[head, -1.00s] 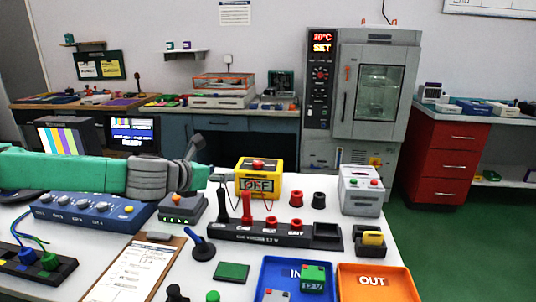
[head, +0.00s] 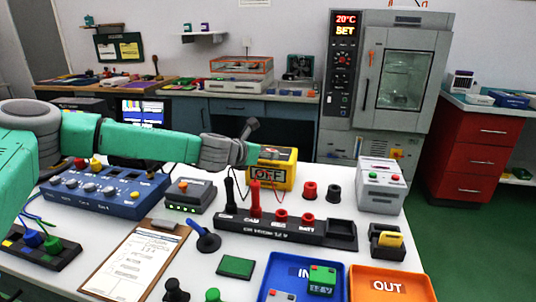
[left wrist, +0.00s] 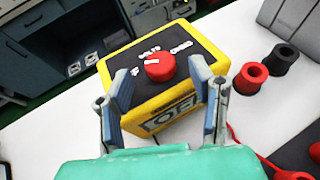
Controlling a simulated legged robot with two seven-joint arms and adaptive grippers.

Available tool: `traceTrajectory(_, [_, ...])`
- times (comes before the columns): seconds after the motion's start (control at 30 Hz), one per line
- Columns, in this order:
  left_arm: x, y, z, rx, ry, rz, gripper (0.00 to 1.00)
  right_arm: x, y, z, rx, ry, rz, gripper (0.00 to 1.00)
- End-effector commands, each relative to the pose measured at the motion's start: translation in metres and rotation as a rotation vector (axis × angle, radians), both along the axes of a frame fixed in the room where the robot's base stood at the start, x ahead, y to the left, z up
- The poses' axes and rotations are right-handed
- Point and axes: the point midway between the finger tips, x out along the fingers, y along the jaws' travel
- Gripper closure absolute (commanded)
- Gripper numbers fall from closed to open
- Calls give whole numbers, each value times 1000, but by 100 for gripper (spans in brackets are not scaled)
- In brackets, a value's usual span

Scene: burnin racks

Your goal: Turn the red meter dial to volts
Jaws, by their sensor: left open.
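The yellow meter (head: 284,180) stands at the back of the white table, its display reading OFF. In the left wrist view, its red dial (left wrist: 160,67) sits on the dark top face of the yellow meter (left wrist: 118,60), with white labels around it and a small white mark on the dial. My left gripper (head: 250,133) is over the meter's left side in the head view and partly hides its top. In the left wrist view, the left gripper (left wrist: 165,78) is open, one finger on each side of the dial, apart from it. My right gripper is not in view.
A black test strip (head: 285,229) with red and black plugs is in front of the meter. Red and black sockets (head: 309,191) and a grey box (head: 382,187) stand to its right. A blue tray (head: 268,285) and orange OUT tray (head: 365,290) are at the front.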

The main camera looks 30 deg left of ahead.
Motion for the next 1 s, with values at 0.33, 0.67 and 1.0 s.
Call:
traceTrajectory(0.33, [18,-2,-8,-1,0,0,51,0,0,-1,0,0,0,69])
traceTrajectory(0.67, [18,-2,-8,-1,0,1,99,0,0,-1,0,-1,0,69])
traceTrajectory(1.0, [18,0,-7,1,-1,-29,99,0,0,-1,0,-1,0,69])
